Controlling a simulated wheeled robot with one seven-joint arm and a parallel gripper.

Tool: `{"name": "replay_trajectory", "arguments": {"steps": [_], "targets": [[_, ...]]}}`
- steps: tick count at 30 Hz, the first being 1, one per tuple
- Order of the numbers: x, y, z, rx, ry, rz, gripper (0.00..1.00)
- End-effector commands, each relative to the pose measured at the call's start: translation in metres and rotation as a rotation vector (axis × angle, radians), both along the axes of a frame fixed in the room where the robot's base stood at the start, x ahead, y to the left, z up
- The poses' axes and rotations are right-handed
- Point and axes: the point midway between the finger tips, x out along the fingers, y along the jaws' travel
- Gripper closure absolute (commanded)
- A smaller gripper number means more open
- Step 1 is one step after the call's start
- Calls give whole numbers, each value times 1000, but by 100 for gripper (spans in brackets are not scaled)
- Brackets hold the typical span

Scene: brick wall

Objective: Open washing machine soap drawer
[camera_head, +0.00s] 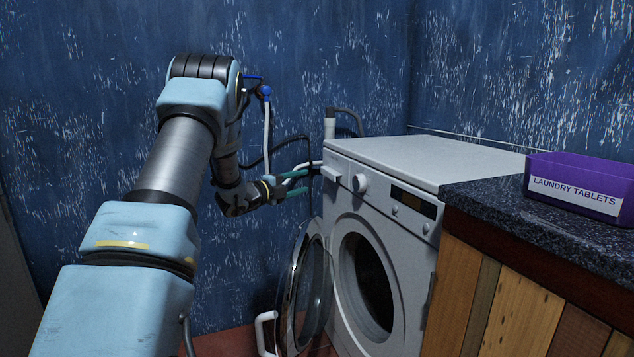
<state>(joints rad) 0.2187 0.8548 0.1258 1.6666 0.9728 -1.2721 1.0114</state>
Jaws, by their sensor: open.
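The white washing machine (405,225) stands against the blue wall, with its round door (305,290) swung open to the left. The soap drawer (331,174) is at the upper left of the machine's front, left of the round knob (360,183). The drawer front seems to stand slightly out from the panel; how far I cannot tell. My gripper (308,182) is at the drawer's left side, with its green fingers pointing right toward it. The fingers are apart, one above the other. Whether they touch the drawer is unclear.
A dark stone counter (500,205) on wooden panels stands right of the machine. A purple box labelled "LAUNDRY TABLETS" (575,190) sits on it. A white hose (267,130) with a blue tap and dark pipes run along the wall behind my gripper. The open door hangs below my gripper.

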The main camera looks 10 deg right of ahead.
Motion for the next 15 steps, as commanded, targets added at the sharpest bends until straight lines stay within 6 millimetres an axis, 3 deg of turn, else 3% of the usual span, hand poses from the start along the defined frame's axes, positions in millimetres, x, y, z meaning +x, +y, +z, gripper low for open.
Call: {"name": "replay_trajectory", "arguments": {"steps": [9, 15], "targets": [[29, -51, 0, -2, 2, 0, 45], [42, -74, 0, -1, 3, 1, 45]]}}
